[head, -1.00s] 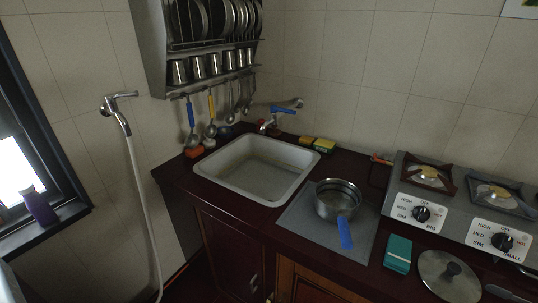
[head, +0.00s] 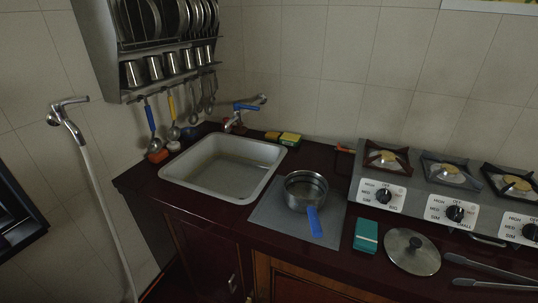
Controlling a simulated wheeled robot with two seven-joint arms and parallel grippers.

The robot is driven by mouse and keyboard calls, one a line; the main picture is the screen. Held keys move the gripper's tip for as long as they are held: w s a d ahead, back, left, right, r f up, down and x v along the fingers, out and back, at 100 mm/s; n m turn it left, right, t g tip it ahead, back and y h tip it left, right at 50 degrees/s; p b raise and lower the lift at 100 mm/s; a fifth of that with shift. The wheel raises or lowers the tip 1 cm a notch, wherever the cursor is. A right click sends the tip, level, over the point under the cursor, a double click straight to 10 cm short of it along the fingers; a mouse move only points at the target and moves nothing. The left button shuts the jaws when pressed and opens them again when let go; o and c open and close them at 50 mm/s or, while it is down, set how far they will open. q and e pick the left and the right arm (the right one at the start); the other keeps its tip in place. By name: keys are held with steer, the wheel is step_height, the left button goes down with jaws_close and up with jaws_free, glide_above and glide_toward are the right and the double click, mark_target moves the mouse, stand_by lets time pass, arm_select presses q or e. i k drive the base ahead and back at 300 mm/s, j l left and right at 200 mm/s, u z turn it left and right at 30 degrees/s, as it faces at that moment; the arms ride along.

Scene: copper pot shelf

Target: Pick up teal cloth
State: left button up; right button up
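The teal cloth (head: 367,235) is a small folded rectangle with a paler stripe across it. It lies on the dark red counter, to the right of the grey mat and in front of the stove. Nothing covers it. Neither of my grippers shows in the head view.
A steel pot (head: 306,191) with a blue handle stands on the grey mat (head: 268,215). A pot lid (head: 412,251) lies just right of the cloth, with tongs (head: 490,268) further right. The stove (head: 425,195) stands behind, the sink (head: 222,168) at left.

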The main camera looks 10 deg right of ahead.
mark_target(365, 232)
steer(key=z, duration=1.2)
